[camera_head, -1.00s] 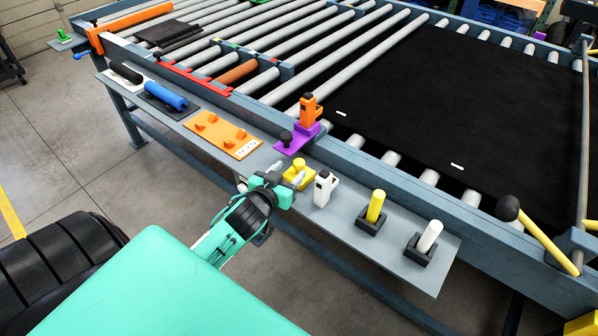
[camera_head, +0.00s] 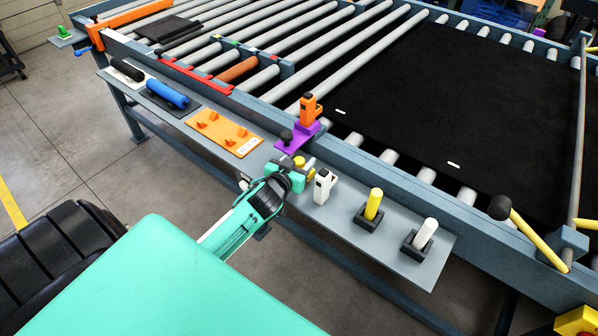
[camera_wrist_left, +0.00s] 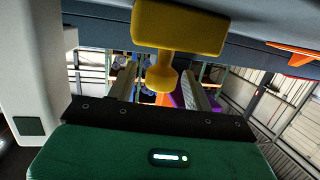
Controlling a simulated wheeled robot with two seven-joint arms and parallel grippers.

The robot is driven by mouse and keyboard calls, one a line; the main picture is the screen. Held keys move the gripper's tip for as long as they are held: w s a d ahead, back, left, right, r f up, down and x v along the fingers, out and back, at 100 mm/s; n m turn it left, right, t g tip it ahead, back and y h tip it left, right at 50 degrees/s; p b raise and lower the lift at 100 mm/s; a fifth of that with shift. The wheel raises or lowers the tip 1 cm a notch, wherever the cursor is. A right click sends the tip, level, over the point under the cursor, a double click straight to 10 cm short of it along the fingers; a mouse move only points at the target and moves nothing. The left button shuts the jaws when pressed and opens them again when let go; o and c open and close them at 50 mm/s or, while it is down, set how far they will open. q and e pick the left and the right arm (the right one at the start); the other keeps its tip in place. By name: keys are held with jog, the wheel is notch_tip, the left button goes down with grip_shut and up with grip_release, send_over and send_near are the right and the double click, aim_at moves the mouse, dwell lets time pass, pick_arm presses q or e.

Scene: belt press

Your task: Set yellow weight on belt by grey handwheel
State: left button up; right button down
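The yellow weight (camera_head: 304,163) stands on the grey side shelf, partly hidden behind my left gripper (camera_head: 290,177). In the left wrist view the yellow weight (camera_wrist_left: 178,27) shows a broad block and a knobbed stem. My left gripper's two fingers (camera_wrist_left: 160,85) stand apart on either side of the knob, with gaps visible, so it appears open around it. The black belt (camera_head: 440,105) lies flat over the rollers, with two small white marks near its front edge. I cannot make out a grey handwheel. My right gripper is not in view.
A white block (camera_head: 323,187) stands close right of my left gripper. An orange block on a purple base (camera_head: 297,139) is just behind. Yellow (camera_head: 373,204) and white (camera_head: 425,234) pegs are further right. A blue frame rail (camera_head: 400,180) separates shelf and belt.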

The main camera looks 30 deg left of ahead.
pick_arm(q)
grip_shut()
dwell(1.1)
jog(key=shift+w+r, duration=0.1)
